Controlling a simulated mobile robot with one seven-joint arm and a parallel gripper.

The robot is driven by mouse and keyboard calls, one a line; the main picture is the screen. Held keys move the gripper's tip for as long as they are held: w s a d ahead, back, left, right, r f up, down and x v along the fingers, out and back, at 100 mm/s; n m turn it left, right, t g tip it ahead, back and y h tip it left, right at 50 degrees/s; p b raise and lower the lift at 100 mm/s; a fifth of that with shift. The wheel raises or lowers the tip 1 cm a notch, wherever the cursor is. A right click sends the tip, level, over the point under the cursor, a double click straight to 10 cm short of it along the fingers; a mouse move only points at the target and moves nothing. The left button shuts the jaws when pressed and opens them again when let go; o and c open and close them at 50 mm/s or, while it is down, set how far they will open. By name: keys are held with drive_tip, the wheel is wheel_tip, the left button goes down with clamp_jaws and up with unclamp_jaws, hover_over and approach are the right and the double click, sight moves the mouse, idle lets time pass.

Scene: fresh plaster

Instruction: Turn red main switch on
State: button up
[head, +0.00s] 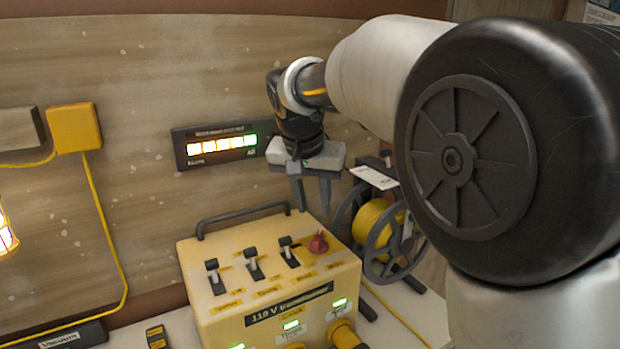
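The red main switch (318,243) is a small red knob at the back right of the top of a yellow box (235,262) labelled "110 V transformer". My gripper (312,210) is above and just behind the red switch, fingers pointing down. Its two grey fingers are apart with nothing seen between them. The fingertips look close to the switch, but I cannot tell how far off in depth. Three black and white toggle switches (252,263) stand in a row to the left of the red switch. Green lights (291,324) glow on the box's front.
A black handle (242,219) rises along the box's back edge. A cable reel (377,225) with yellow cable stands right of the box. A lit indicator panel (221,144) is on the wall behind. A "Vacuum" labelled black item (62,338) lies at lower left.

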drive_tip(key=v, duration=0.7)
drive_tip(key=s+d+n+y+p, duration=0.1)
drive_tip(key=s+d+p, duration=0.1)
drive_tip(key=s+d, duration=0.95)
drive_tip(key=s+d+f+p, duration=0.1)
drive_tip(key=s+d+f, duration=0.2)
drive_tip(key=s, duration=0.3)
drive_tip(key=s+d+f+n+t+p, duration=0.1)
drive_tip(key=s+d+f, duration=0.2)
drive_tip(key=s, duration=0.4)
drive_tip(key=shift+d+f+n, duration=0.3)
drive_tip(key=shift+d+f, duration=0.1)
drive_tip(key=shift+f, duration=0.1)
